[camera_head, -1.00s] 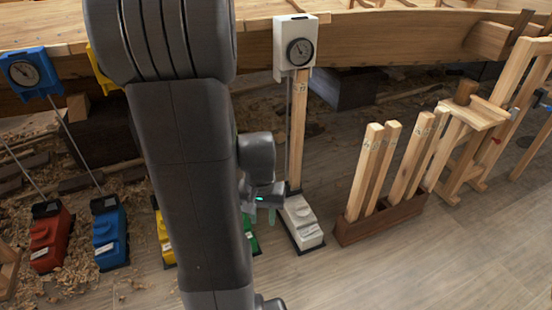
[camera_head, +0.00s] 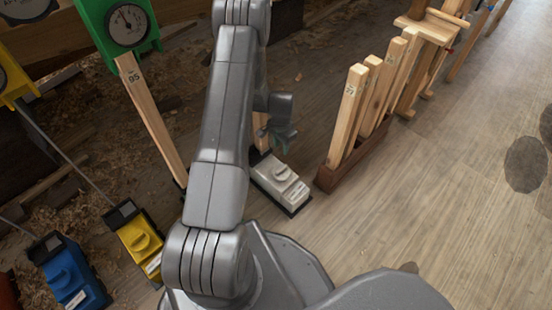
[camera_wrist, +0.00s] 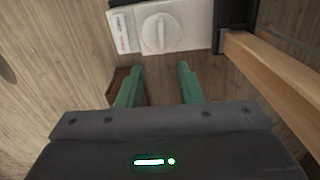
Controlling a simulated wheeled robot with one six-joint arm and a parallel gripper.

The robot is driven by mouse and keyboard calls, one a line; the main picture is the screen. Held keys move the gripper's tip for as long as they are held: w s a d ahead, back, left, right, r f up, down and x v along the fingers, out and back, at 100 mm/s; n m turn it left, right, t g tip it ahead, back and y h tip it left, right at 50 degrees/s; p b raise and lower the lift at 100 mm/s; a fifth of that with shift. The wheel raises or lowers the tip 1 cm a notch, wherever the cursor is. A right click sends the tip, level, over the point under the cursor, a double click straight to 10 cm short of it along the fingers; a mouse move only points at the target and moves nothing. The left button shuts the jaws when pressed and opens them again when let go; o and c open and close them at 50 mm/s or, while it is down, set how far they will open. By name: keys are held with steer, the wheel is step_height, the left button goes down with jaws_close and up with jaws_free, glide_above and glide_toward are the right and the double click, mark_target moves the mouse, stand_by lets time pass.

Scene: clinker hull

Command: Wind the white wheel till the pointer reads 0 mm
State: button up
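The white jack base (camera_head: 282,184) stands on the floor at the foot of a wooden post, right of my arm in the head view. Its white wheel, a round knob with a raised bar, shows at the top of the wrist view (camera_wrist: 158,33). My gripper (camera_head: 279,138) is above and behind the base in the head view. In the wrist view my gripper (camera_wrist: 159,80) has its two green fingers apart with nothing between them, short of the wheel. The white gauge and its pointer are not in view, so its reading cannot be told.
A wooden rack (camera_head: 350,166) with several upright posts stands just right of the base. A green gauge (camera_head: 125,27) on a post, a yellow base (camera_head: 138,240) and a blue base (camera_head: 70,278) stand to the left. Open floor (camera_head: 440,200) lies to the right.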

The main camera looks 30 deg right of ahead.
mark_target(281, 168)
steer(key=f+b, duration=0.2)
steer(key=f, duration=0.5)
steer(key=f+b, duration=0.2)
steer(key=f, duration=0.5)
steer(key=shift+w+d+f, duration=0.1)
steer(key=shift+d+f, duration=0.1)
steer(key=shift+f, duration=0.1)
jaws_close()
